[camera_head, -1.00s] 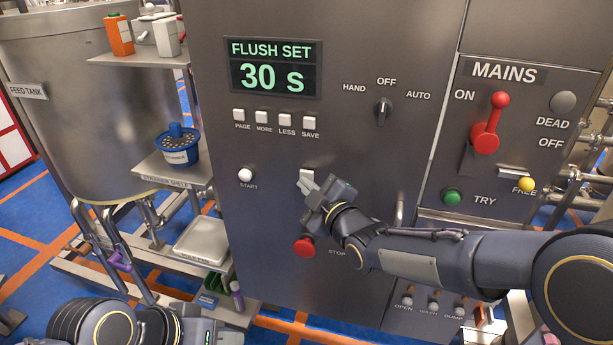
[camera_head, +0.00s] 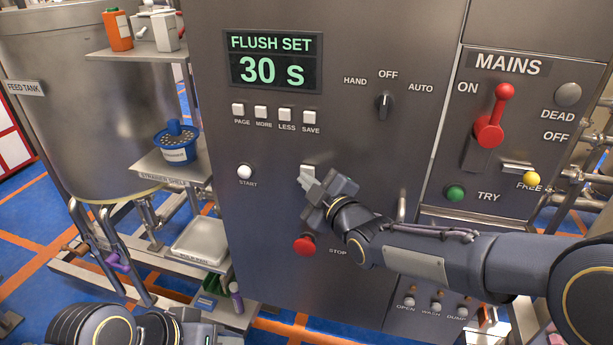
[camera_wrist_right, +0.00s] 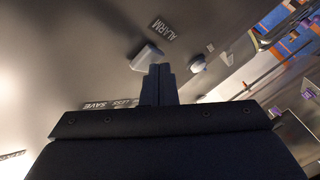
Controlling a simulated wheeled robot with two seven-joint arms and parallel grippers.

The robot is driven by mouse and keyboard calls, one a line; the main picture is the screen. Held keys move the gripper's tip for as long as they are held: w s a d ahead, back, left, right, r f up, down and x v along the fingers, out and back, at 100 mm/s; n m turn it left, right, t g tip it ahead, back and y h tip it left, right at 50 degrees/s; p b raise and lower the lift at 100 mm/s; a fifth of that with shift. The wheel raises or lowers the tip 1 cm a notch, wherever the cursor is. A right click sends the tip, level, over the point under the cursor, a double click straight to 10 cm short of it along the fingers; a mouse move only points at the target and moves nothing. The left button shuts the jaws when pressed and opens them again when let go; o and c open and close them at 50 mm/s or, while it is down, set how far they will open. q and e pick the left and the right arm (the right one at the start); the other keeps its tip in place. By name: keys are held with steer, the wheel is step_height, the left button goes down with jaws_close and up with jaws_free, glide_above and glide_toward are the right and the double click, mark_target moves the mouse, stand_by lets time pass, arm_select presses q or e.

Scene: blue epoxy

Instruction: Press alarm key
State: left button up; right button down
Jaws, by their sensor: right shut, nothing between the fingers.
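The alarm key is a small pale block on the grey panel, just above my right fingertips in the head view (camera_head: 308,170). In the right wrist view the key (camera_wrist_right: 146,57) sits beside the ALARM label (camera_wrist_right: 163,32), just past the fingertips. My right gripper (camera_head: 303,182) is shut and empty, pointing at the panel by the key's lower edge. Its fingers also show in the right wrist view (camera_wrist_right: 159,72). I cannot tell whether they touch the key. The gripper hides the label in the head view. Only part of my left arm shows at bottom left; its fingers are out of view.
A white START button (camera_head: 245,172) is left of the key and a red STOP button (camera_head: 304,245) below my gripper. The display (camera_head: 273,61) reads FLUSH SET 30 s. A rotary switch (camera_head: 384,104) and red MAINS lever (camera_head: 490,128) are right. Shelves (camera_head: 165,165) stand left.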

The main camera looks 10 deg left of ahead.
steer(key=s+b, duration=0.3)
steer(key=s, duration=0.3)
stand_by(0.5)
steer(key=shift+a, duration=0.1)
steer(key=s+d+f+m+g+h, duration=0.1)
steer(key=s+d+m+h, duration=0.15)
steer(key=d, duration=0.55)
steer(key=s+d+f+m+h, duration=0.15)
steer(key=d+m, duration=0.25)
steer(key=d, duration=0.4)
steer(key=s+d+f+m+g+h, duration=0.15)
steer(key=d+m, duration=0.25)
steer(key=d, duration=0.4)
steer(key=s+d+f+m+g+h, duration=0.1)
steer(key=s+d+f+m+g, duration=0.1)
steer(key=s+d+f+m, duration=0.3)
steer(key=s+d+f+m+g+h, duration=0.1)
steer(key=s+d+f+m, duration=0.3)
steer(key=s, duration=1)
steer(key=shift+s+d+f+m+g+h, duration=0.35)
steer(key=shift+d+m+g, duration=0.1)
steer(key=shift+d+g, duration=0.2)
